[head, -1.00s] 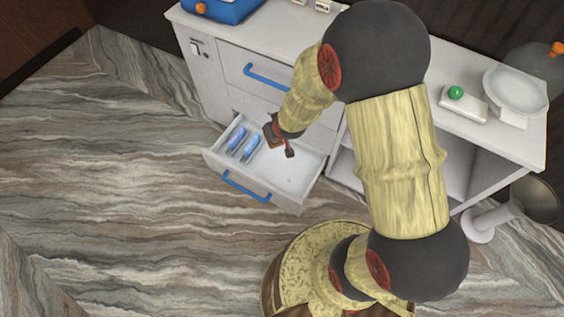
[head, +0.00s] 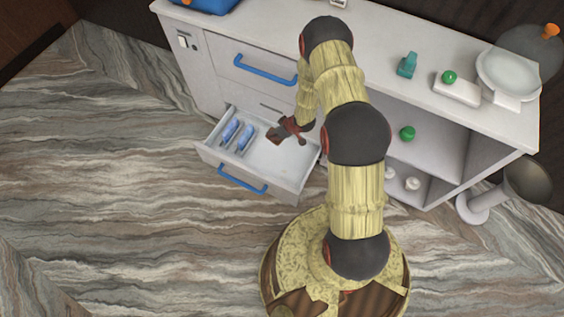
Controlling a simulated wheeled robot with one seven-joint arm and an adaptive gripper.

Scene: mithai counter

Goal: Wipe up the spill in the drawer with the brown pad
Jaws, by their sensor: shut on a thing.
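The drawer (head: 283,184) is pulled open at the lower left of the white counter. Two blue-and-white items (head: 238,135) lie in its left part. My gripper (head: 284,131) is over the drawer's back right part, shut on the brown pad (head: 273,137). Whether the pad touches the drawer floor I cannot tell. The drawer floor right of the blue items looks pale and mostly bare. I cannot clearly make out the spill there; the gripper and pad hide part of the floor.
The white counter (head: 410,40) carries a teal object (head: 407,65), a green-knobbed white block (head: 456,87) and a scale-like dish (head: 508,70). A closed drawer with a blue handle (head: 265,70) is above the open one. Open shelves are to the right. The marbled floor at left is clear.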

